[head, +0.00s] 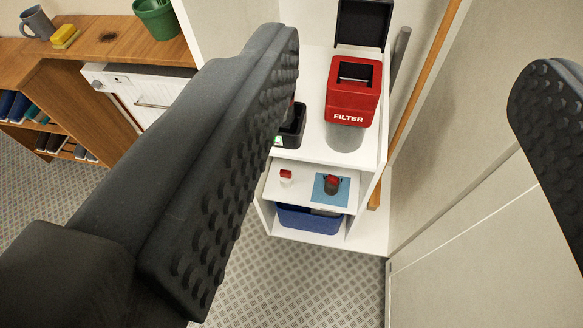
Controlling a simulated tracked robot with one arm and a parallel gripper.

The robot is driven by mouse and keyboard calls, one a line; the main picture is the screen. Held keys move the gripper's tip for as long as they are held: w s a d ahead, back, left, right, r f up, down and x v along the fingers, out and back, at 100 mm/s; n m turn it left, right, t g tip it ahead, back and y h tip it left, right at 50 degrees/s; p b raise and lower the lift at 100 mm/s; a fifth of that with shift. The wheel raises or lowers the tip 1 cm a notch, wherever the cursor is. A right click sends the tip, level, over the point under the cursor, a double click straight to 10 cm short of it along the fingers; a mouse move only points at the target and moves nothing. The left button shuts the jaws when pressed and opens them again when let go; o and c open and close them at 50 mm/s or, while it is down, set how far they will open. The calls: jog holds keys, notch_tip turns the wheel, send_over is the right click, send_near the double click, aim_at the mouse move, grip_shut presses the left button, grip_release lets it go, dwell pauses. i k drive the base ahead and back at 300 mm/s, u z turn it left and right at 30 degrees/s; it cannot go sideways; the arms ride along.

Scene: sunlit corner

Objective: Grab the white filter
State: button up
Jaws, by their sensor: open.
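A small white object with a red top (286,177), which looks like the white filter, stands on the white lower shelf (305,200) of a cabinet. It is small in the head view, so its details are unclear. My gripper (405,80) is open and empty, with one dark studded finger large at the left and the other at the right edge. The white object appears between the fingers, close to the left finger in the picture but well beyond it. A red box marked FILTER (352,105) with a raised black lid stands on the cabinet top.
Right of the white object, a dark item with a red top (332,184) sits on a blue square (342,198). A blue bin (310,220) is below. A black container (291,138) is partly hidden by my left finger. A wall stands close on the right.

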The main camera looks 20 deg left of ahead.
aim_at(286, 177)
jog(key=k, duration=1)
jog(key=u, duration=1.35)
jog(key=i, duration=2.1)
jog(key=z, duration=1.5)
